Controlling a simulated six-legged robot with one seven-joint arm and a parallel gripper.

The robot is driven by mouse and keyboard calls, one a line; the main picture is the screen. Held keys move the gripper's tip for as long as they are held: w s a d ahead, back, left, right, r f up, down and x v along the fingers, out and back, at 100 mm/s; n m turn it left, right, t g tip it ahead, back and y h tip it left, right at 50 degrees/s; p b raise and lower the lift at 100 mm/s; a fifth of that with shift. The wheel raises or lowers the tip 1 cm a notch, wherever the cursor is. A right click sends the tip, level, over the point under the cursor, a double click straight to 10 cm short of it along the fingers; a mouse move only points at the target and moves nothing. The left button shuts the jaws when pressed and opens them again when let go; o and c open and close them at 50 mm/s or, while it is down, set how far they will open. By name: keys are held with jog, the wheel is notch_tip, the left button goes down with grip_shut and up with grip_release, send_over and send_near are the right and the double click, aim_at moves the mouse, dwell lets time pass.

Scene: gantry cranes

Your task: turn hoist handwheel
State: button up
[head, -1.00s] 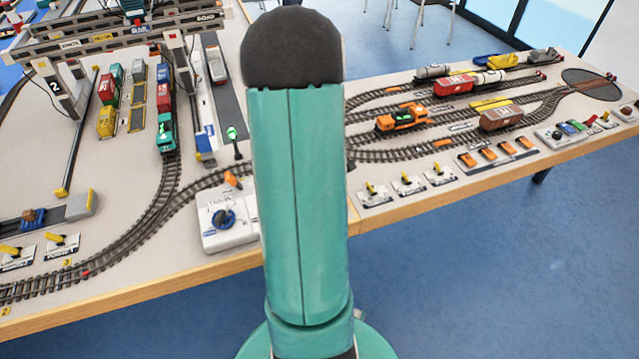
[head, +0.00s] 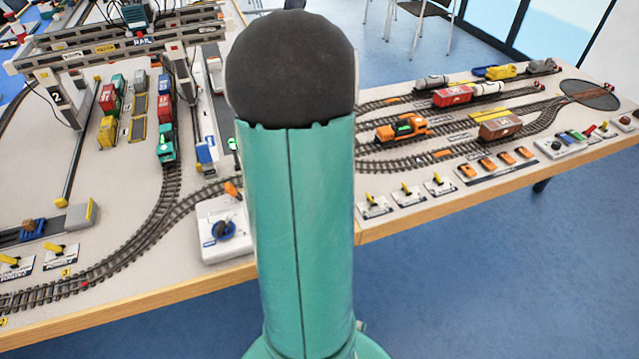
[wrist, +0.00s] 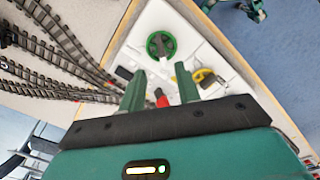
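In the wrist view a green handwheel (wrist: 161,44) sits on a white panel (wrist: 200,42) near the table's corner. A yellow handwheel (wrist: 186,76) lies to its right and nearer, partly behind a finger of my gripper. Which wheel is the hoist one cannot be read. My gripper (wrist: 159,70) has its two green fingers apart, with no object held. In the picture its tips lie just below the green wheel; contact does not show. A red piece (wrist: 161,99) shows between the fingers. In the head view my arm hides the gripper, and neither wheel can be made out.
A gantry crane (head: 125,42) spans tracks and coloured wagons at the upper left. A white box with a blue knob (head: 223,229) stands by the table's front edge, left of my arm. Sidings with wagons and small yellow levers (head: 405,190) are at right. Blue floor lies in front.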

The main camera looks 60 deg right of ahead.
jog(key=shift+r, duration=1.9)
jog(key=w+a+r+t, duration=0.1)
jog(key=w+a+r, duration=0.25)
jog(key=a, duration=0.35)
jog(key=w+a+r+t+h, duration=0.1)
jog(key=w+a+r, duration=0.2)
jog(key=w+a, duration=0.3)
jog(key=w+a+r, duration=0.3)
jog(key=a, duration=0.5)
jog(key=s+a+r+t, duration=0.1)
jog(key=s+a, duration=0.1)
jog(key=a, duration=0.8)
jog(key=s+a+r+m+t+y, duration=0.1)
jog(key=s+a+t, duration=0.1)
jog(key=a, duration=0.8)
jog(key=shift+a+r+t, duration=0.3)
jog(key=shift+a+r, duration=0.1)
